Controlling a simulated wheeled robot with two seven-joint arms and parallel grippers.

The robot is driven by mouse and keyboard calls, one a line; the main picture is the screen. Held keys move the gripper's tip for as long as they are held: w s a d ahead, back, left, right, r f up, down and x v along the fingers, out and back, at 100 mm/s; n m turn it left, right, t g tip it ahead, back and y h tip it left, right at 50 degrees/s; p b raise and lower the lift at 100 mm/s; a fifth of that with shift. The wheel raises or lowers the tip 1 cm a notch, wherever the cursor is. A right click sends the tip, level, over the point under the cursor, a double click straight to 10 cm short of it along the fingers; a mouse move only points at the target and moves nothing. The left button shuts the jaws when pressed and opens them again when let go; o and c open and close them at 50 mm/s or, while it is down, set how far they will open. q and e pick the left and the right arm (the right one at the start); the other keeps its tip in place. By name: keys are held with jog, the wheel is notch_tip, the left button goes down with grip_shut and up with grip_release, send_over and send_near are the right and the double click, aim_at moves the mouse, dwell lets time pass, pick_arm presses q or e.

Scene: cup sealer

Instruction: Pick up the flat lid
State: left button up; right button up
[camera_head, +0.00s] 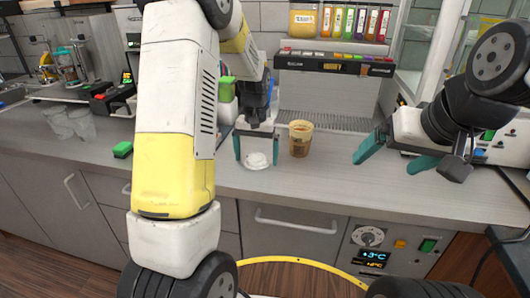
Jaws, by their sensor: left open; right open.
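A flat white lid (257,160) lies on the grey counter near its front edge. My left gripper (257,162) points down over it, with its two teal fingers apart on either side of the lid; I cannot tell whether they touch it. A brown cup (300,138) with an open top stands upright just right of my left gripper. My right gripper (392,158) is open and empty over the right part of the counter, its teal fingers spread and pointing left.
A drink dispenser (335,62) with coloured buttons stands behind the cup, with colourful bottles above it. The counter between the cup and my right gripper is clear.

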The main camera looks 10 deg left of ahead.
pick_arm(q)
jog(key=c, duration=1.3)
jog(key=shift+r, duration=0.1)
jog(key=shift+c, duration=0.2)
